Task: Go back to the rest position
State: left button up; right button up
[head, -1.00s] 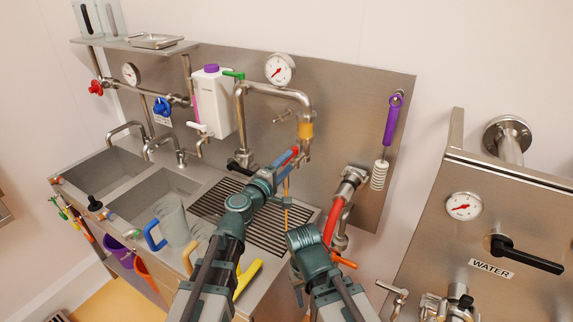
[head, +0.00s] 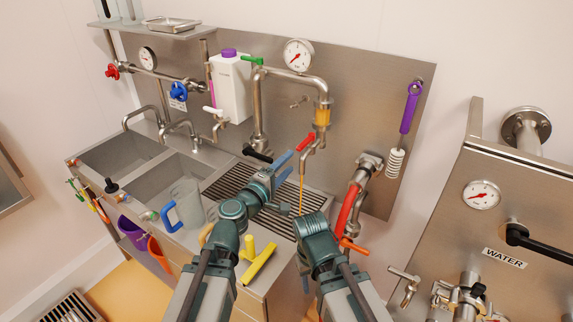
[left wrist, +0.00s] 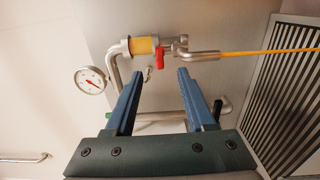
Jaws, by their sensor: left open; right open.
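My left gripper (head: 286,166) is open and empty, its blue fingers apart from the red valve handle (head: 305,141) in the head view. In the left wrist view, my left gripper (left wrist: 157,78) shows nothing between its fingers; the red handle (left wrist: 160,61) is beyond them. A thin orange-yellow stream (head: 301,195) runs down from the spout (head: 306,158) to the drain grate (head: 222,186); the stream also shows in the left wrist view (left wrist: 265,52). My right gripper (head: 305,281) hangs low beside the counter front, largely hidden by its own arm.
A clear jug with a blue handle (head: 186,202) and a yellow tool (head: 258,264) are on the counter near my left arm. The water panel (head: 500,220) stands further right.

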pick_arm(q)
jog(key=s+f+m+g+y, duration=0.1)
jog(key=s+f+m+g, duration=0.35)
jog(key=f, duration=0.25)
jog(key=s+f+m+g, duration=0.3)
jog(key=f+m+g, duration=0.2)
jog(key=f+m, duration=0.15)
jog(key=s+a+f+m+g+y, duration=0.1)
jog(key=s+a+f+g+y, duration=0.25)
jog(key=a, duration=0.35)
jog(key=s+a+f+g+y, duration=0.2)
jog(key=s+a+f+y, duration=0.25)
jog(key=a, duration=0.25)
jog(key=s+d+f+m+y+b, duration=0.1)
jog(key=s+d+f+m+b, duration=0.2)
jog(key=s+d, duration=0.3)
jog(key=d, duration=0.4)
jog(key=shift+s+d+f+m+g, duration=0.15)
jog(key=shift+s+m+g, duration=0.1)
jog(key=shift+m+g, duration=0.15)
